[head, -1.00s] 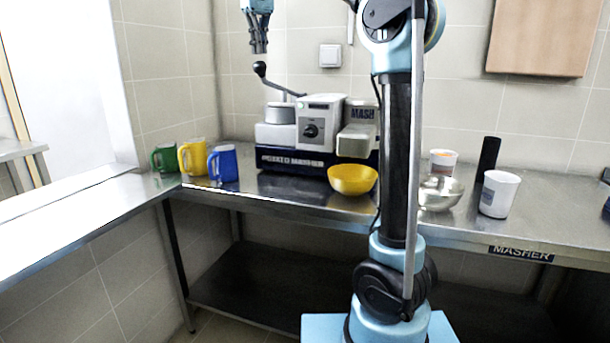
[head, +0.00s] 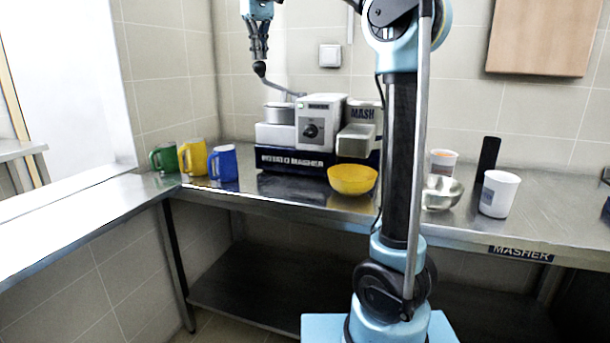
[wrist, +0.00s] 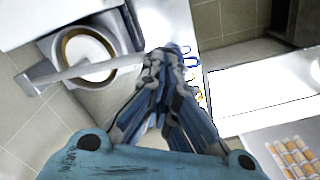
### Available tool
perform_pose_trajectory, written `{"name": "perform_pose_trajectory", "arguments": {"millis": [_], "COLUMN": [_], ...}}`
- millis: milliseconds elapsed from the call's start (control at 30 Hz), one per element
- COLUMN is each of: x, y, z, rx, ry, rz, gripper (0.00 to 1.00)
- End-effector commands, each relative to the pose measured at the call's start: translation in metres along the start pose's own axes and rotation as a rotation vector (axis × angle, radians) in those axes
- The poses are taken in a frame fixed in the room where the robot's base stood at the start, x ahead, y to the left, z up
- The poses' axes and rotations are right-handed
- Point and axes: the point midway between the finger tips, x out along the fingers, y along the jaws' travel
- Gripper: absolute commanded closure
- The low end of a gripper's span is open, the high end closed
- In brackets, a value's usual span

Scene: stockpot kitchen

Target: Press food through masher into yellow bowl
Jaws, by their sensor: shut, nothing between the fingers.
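The potato masher (head: 320,125) stands on the steel counter against the back wall. Its lever rises to the left and ends in a black knob (head: 260,69). My gripper (head: 258,56) is shut and empty, directly above the knob and close to or touching it; I cannot tell which. In the wrist view my gripper (wrist: 161,60) covers the lever's end. The lever (wrist: 85,68) crosses the masher's round hopper (wrist: 63,45), which has something pale inside. The yellow bowl (head: 352,180) stands in front of the masher's right part; its inside is hard to make out.
Green (head: 164,158), yellow (head: 194,160) and blue (head: 223,164) mugs stand left of the masher. A metal bowl (head: 443,192), a white cup (head: 499,194), a labelled tub (head: 444,161) and a black cylinder (head: 488,158) stand to the right. The counter front is clear.

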Motion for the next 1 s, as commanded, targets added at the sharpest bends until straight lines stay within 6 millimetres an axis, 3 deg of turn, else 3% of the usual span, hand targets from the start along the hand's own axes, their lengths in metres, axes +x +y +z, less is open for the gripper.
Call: {"name": "perform_pose_trajectory", "arguments": {"millis": [1000], "x": [0.025], "y": [0.0], "z": [0.0], "rx": [0.0], "ry": [0.0], "rz": [0.0], "gripper": [1.0]}}
